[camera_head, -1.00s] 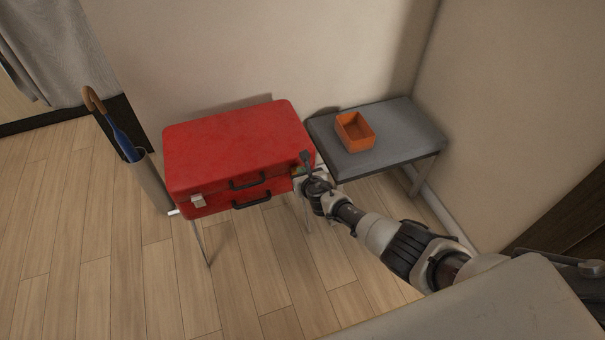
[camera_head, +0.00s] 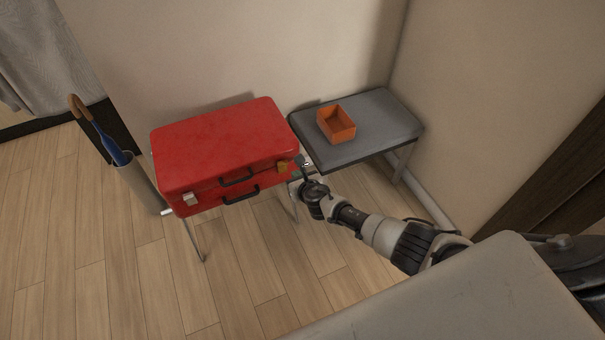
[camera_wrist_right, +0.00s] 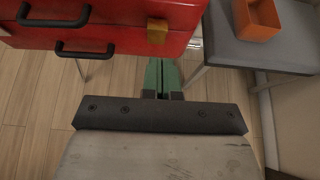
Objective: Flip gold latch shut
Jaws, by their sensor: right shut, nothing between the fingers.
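A closed red suitcase (camera_head: 225,150) lies flat on a thin-legged stand. The gold latch (camera_head: 282,167) is on its front near the right corner; it also shows in the right wrist view (camera_wrist_right: 157,31), hanging across the seam between lid and base. A silver latch (camera_head: 190,199) is at the front left. My right gripper (camera_head: 299,168) is just right of the gold latch. In the right wrist view its green fingers (camera_wrist_right: 162,75) are together and empty, a little below the gold latch and apart from it. My left gripper is not in view.
A grey bench (camera_head: 365,145) with an orange open box (camera_head: 336,124) stands right of the suitcase. Two black handles (camera_head: 238,179) stick out from the suitcase front. An umbrella holder (camera_head: 143,185) stands at the left. The floor in front is clear.

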